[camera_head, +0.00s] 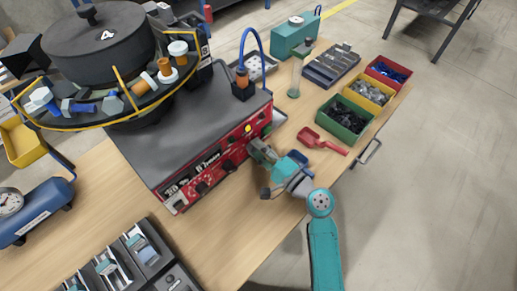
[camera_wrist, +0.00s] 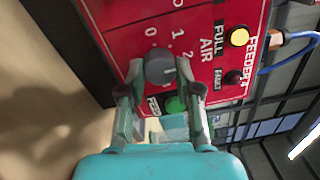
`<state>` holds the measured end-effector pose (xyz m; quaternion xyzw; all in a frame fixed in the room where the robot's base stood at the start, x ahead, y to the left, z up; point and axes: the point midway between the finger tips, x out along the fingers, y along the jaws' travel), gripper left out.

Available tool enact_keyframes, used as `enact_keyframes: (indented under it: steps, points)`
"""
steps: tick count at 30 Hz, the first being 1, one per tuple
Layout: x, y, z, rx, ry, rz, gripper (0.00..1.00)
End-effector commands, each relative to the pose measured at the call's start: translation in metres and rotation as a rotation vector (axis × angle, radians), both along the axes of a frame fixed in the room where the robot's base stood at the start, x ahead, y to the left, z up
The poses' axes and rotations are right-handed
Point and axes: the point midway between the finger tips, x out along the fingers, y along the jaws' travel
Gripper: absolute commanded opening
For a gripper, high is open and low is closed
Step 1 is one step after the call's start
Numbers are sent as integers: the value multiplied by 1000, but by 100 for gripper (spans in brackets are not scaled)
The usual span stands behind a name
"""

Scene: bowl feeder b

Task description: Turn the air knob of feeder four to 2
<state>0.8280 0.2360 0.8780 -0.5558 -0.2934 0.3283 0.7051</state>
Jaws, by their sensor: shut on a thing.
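The red front panel (camera_head: 215,158) of the feeder faces my arm, under a black bowl (camera_head: 100,40) marked 4. In the wrist view the panel (camera_wrist: 120,20) reads FEEDER 4 and AIR. The grey air knob (camera_wrist: 160,68) sits beside the printed marks 0, 1 and 2. My gripper (camera_wrist: 160,76) has one finger on each side of the knob and is shut on it. In the head view my gripper (camera_head: 262,152) is at the panel and hides the knob. I cannot make out which mark the knob points to.
A lit yellow button (camera_wrist: 239,37), a dark fault button (camera_wrist: 233,77) and a green button (camera_wrist: 175,104) are close to the knob. A red scoop (camera_head: 322,142) and a green bin (camera_head: 343,118) lie to the right. Bare table lies in front of the panel.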

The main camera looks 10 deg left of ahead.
Motion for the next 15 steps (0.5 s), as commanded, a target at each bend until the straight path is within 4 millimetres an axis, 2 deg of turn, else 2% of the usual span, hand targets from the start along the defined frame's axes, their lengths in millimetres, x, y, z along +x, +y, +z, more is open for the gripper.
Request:
enact_keyframes:
  steps: [15]
  points:
    - [0, -1, -2, 30, 42, -3, 0]
